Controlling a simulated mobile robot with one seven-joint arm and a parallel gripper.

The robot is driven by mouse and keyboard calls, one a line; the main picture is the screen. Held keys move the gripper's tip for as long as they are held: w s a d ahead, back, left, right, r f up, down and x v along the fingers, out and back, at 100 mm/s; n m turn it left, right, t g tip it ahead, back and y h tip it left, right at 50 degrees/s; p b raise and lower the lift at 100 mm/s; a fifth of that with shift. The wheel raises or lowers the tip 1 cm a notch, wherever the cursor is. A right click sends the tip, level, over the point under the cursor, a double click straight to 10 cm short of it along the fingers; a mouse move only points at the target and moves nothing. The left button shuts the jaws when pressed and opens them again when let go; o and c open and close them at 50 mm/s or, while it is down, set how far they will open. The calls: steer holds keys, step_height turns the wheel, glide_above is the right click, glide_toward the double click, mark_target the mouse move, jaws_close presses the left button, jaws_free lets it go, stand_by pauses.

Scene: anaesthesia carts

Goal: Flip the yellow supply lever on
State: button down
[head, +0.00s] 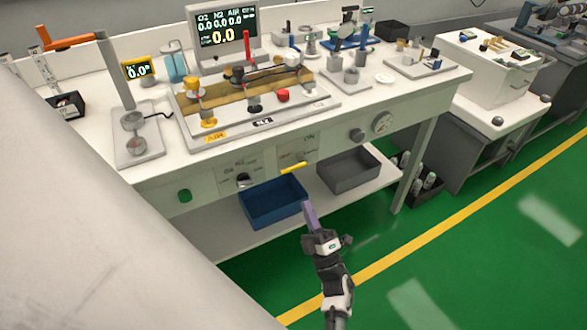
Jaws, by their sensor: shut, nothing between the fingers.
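The yellow supply lever (293,169) is on the front panel of the white cart, below the worktop edge. It looks like a short bar lying nearly level, its right end slightly higher. A small "ON" label (309,139) shows on the panel above and to its right. My gripper (308,208) is in front of the cart, below and slightly right of the lever in the picture. Its purple fingers are shut and empty, pointing up toward the panel. A gap shows between the fingertips and the lever in this view; the depth between them is hard to judge.
A blue bin (272,207) and a grey bin (348,176) sit on the shelf below the panel. A black lever (243,180), a green button (184,196) and a round gauge (383,123) share the front.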

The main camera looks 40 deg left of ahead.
step_height(320, 180, down, 6)
steer(key=d+n, duration=0.1)
steer(key=d, duration=0.2)
steer(key=shift+s+g+h, duration=0.4)
steer(key=p+x, duration=0.4)
steer(key=x, duration=1)
